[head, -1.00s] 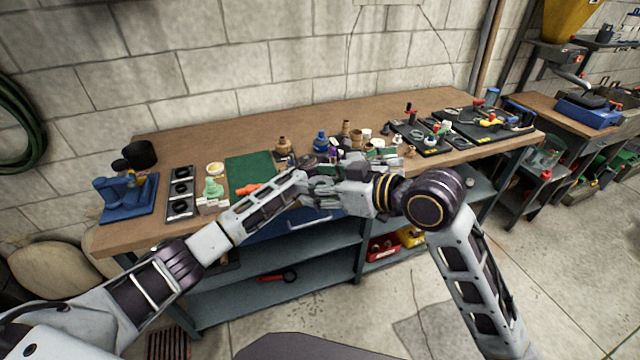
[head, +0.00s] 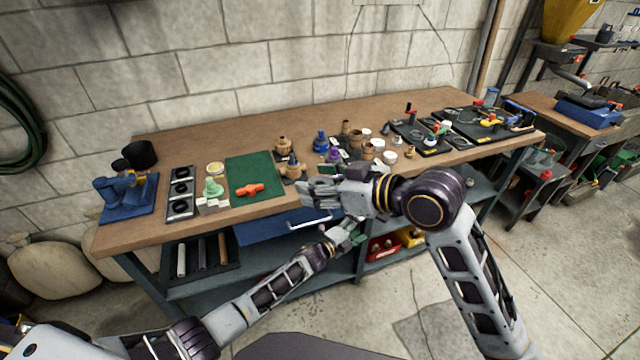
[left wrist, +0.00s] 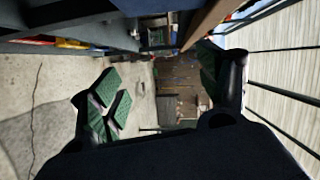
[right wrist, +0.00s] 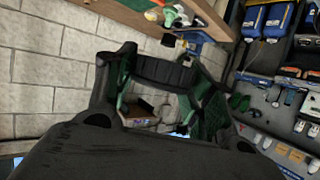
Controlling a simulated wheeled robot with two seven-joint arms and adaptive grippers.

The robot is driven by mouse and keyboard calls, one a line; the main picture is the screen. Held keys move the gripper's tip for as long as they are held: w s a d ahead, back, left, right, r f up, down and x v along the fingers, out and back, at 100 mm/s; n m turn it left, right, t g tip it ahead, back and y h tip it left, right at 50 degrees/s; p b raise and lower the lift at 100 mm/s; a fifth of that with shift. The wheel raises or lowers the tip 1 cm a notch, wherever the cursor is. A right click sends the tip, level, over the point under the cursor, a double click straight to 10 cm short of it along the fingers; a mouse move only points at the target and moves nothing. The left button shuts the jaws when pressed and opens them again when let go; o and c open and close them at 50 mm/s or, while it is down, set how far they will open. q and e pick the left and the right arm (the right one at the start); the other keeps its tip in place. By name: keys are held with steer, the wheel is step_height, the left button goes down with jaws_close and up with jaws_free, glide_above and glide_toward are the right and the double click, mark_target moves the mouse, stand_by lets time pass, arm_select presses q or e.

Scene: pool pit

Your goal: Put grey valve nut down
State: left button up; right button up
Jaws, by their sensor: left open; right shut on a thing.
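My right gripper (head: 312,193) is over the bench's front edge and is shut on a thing. In the right wrist view, a dark grey piece (right wrist: 165,70) spans between the fingers of that gripper; it looks like the grey valve nut, but it is dark and partly hidden by the fingers. In the head view my fingers hide it. My left gripper (head: 354,236) is below the bench's front edge, in front of the lower shelf. The left wrist view shows its green-padded fingers (left wrist: 160,92) wide apart with nothing between them.
The bench (head: 220,125) carries a green mat (head: 245,168) with an orange part (head: 250,190), a black tray of rings (head: 180,193), a blue fixture (head: 125,198) and several brass and white fittings around the middle. Black tool boards (head: 465,125) lie at right. The back strip is clear.

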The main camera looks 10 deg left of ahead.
arm_select(q)
steer(key=s+a+f+n+g+y, duration=0.2)
steer(key=s+a+f+n+y, duration=0.15)
steer(key=s+a+f, duration=0.55)
steer(key=s+a+f+n+g+y, duration=0.15)
steer(key=s+f+n, duration=0.3)
steer(key=f, duration=0.75)
steer(key=s+a+f+n+g+y, duration=0.1)
steer(key=s+a+f+n+y, duration=0.25)
steer(key=s+a+f, duration=0.55)
steer(key=s+a+f+n+g, duration=0.2)
steer(key=s+f, duration=0.3)
steer(key=s, duration=0.7)
steer(key=s+a+f+n+g+y, duration=0.1)
steer(key=s+a+f+n+g, duration=0.2)
steer(key=s, duration=0.9)
steer(key=s+a+f+n+g+y, duration=0.1)
steer(key=s+a+f+n+g, duration=0.2)
steer(key=s+f, duration=0.5)
steer(key=s+a+n, duration=0.1)
steer(key=s+a, duration=0.1)
steer(key=s, duration=0.2)
steer(key=shift+s+f, duration=0.35)
steer(key=shift+w+r, duration=0.1)
steer(key=shift+r, duration=0.15)
